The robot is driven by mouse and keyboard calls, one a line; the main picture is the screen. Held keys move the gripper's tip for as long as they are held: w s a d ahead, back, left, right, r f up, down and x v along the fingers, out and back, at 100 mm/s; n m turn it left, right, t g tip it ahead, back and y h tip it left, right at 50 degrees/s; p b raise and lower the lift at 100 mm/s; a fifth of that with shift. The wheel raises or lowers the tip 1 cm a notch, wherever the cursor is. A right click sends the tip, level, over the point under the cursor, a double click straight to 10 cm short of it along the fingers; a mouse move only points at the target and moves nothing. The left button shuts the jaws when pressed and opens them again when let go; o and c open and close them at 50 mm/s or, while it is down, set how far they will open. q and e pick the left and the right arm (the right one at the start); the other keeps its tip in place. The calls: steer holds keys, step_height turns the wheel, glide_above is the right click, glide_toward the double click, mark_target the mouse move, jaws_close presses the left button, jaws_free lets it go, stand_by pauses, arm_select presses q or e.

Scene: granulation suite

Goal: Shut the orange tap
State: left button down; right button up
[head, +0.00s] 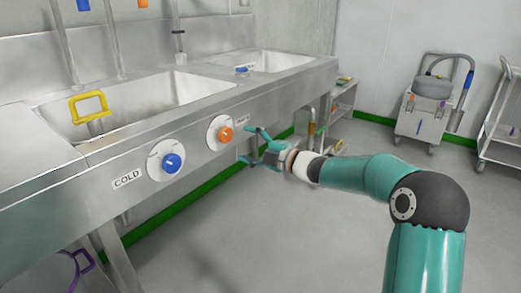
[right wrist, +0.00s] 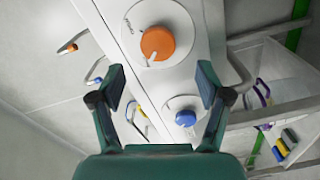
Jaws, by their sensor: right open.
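The orange tap (head: 225,134) is a round knob on a white dial on the front panel of the steel sink unit. In the right wrist view the orange tap (right wrist: 157,43) lies ahead, beyond and between my fingertips, with a pale mark on its lower left edge. My right gripper (head: 251,145) is open and empty, just right of the dial and apart from the knob. Its two fingers also show in the right wrist view (right wrist: 160,80). My left gripper is not in view.
A blue tap (head: 172,163) beside a COLD label (head: 127,179) sits left of the orange one. A yellow-handled item (head: 89,106) stands at the sink basin (head: 140,100). A grey cart (head: 424,115) stands at the back right. The floor in front is clear.

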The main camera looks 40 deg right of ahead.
steer(key=v, duration=0.4)
steer(key=shift+s, duration=0.2)
